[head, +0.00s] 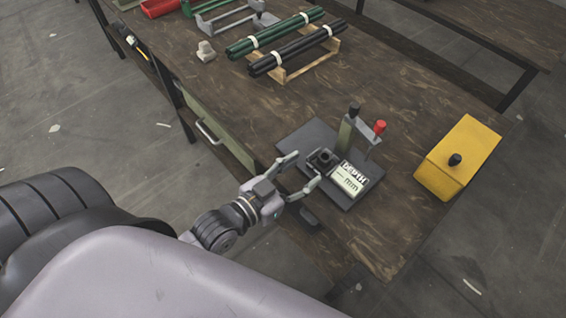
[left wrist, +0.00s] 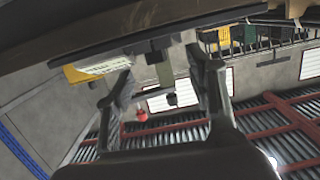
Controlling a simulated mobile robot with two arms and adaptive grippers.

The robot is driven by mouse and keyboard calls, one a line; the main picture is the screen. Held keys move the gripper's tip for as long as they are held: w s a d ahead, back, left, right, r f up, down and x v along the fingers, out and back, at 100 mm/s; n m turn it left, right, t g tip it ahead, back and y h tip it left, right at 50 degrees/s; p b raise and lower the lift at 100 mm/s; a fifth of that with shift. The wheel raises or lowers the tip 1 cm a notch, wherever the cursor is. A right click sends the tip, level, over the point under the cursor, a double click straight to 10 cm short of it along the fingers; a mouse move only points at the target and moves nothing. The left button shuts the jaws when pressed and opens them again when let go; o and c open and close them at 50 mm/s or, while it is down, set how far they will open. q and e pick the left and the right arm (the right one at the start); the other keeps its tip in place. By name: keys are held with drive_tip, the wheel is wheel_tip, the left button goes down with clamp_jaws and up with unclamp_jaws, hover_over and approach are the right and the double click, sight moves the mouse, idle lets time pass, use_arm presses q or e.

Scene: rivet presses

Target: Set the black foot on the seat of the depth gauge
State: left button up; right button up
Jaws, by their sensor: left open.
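The depth gauge has a dark base plate (head: 301,137), a grey-green post (head: 345,132) with a black top, a red knob (head: 380,126) and a sign reading DEPTH mm (head: 349,178). A small black block (head: 323,160) with a rounded top is on the plate, left of the sign; I cannot tell whether it is the foot, the seat or both. My left gripper (head: 303,171) is open just left of it, nothing visibly gripped. The left wrist view is upside down: the open fingers (left wrist: 165,75) show, with the post (left wrist: 163,75) and red knob (left wrist: 142,115) beyond. My right gripper is out of view.
A yellow box (head: 465,148) with a black knob stands right of the gauge. Green and black rods (head: 290,45) lie on a wooden rack at the back. A small pale block (head: 206,51) is left of them. The brown tabletop (head: 400,85) between rack and yellow box is clear.

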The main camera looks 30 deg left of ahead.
use_arm(q)
drive_tip(key=v, duration=0.6)
drive_tip(key=shift+r, duration=0.3)
